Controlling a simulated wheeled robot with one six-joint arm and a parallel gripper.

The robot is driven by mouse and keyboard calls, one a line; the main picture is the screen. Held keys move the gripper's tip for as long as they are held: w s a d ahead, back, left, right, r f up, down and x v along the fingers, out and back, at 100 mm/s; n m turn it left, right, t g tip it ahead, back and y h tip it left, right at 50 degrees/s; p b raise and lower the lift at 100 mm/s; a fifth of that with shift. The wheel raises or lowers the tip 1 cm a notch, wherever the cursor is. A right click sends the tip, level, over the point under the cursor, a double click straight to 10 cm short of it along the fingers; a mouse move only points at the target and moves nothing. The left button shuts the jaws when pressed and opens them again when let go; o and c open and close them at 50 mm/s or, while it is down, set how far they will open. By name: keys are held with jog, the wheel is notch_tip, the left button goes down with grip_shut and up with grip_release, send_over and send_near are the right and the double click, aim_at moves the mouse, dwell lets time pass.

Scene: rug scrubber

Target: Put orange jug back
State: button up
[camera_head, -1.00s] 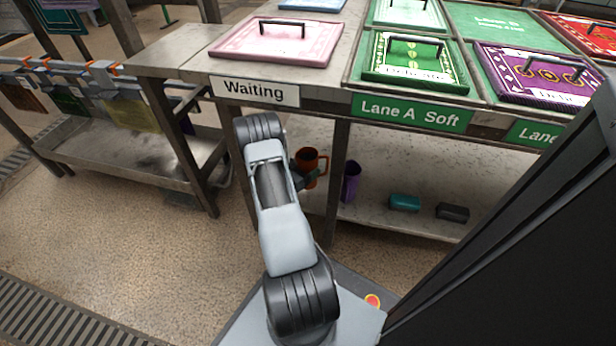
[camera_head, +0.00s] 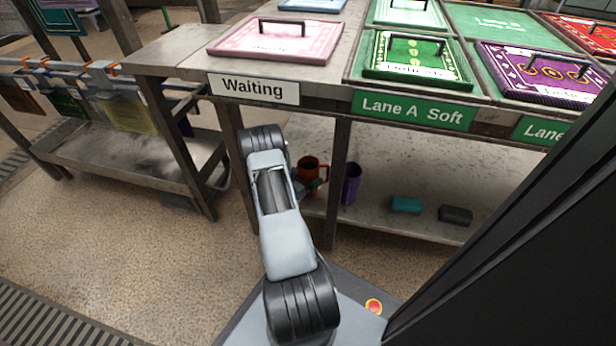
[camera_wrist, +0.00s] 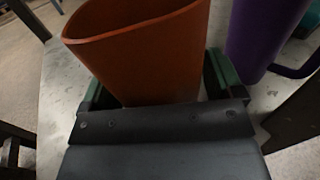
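The orange jug (camera_head: 308,172) is upright at the lower shelf under the Waiting sign, just left of a table leg and the purple jug (camera_head: 351,184). My gripper (camera_head: 309,187) is at the jug's lower part, partly hidden behind my arm. In the wrist view the orange jug (camera_wrist: 150,58) stands between the green fingers of my gripper (camera_wrist: 158,88), which close on both its sides. Its open rim faces up. Its base is hidden, so I cannot tell whether it touches the shelf. The purple jug (camera_wrist: 262,35) is close on the right, apart from it.
The lower shelf (camera_head: 378,212) also holds a teal block (camera_head: 406,204) and a dark grey block (camera_head: 455,214) farther right. A table leg (camera_head: 335,185) stands close to the jug. The tabletop with rugs and the Waiting sign (camera_head: 253,88) is above.

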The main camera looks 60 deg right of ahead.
jog(key=shift+o, duration=0.9)
jog(key=shift+r, duration=0.2)
jog(key=p+v, duration=0.5)
jog(key=v, duration=0.7)
jog(key=a+r+m+g+y, duration=0.1)
jog(key=a+r+m+y, duration=0.25)
jog(key=r, duration=0.35)
jog(key=a+r+m+g+y, duration=0.25)
jog(key=a+r+m, duration=0.2)
jog(key=r, duration=0.25)
jog(key=s+a+r+m+t+y, duration=0.1)
jog(key=a+r+m+t+y, duration=0.2)
jog(key=a, duration=0.8)
jog(key=s+a+r+m+t+y, duration=0.2)
jog(key=a+r+m+t+y, duration=0.2)
jog(key=a+r+t+y, duration=0.3)
jog(key=a+r+y, duration=0.1)
jog(key=a+r, duration=0.3)
jog(key=a, duration=0.1)
jog(key=shift+s+a+t+b, duration=0.15)
jog(key=shift+a+t+b, duration=0.15)
jog(key=shift+a+t, duration=0.05)
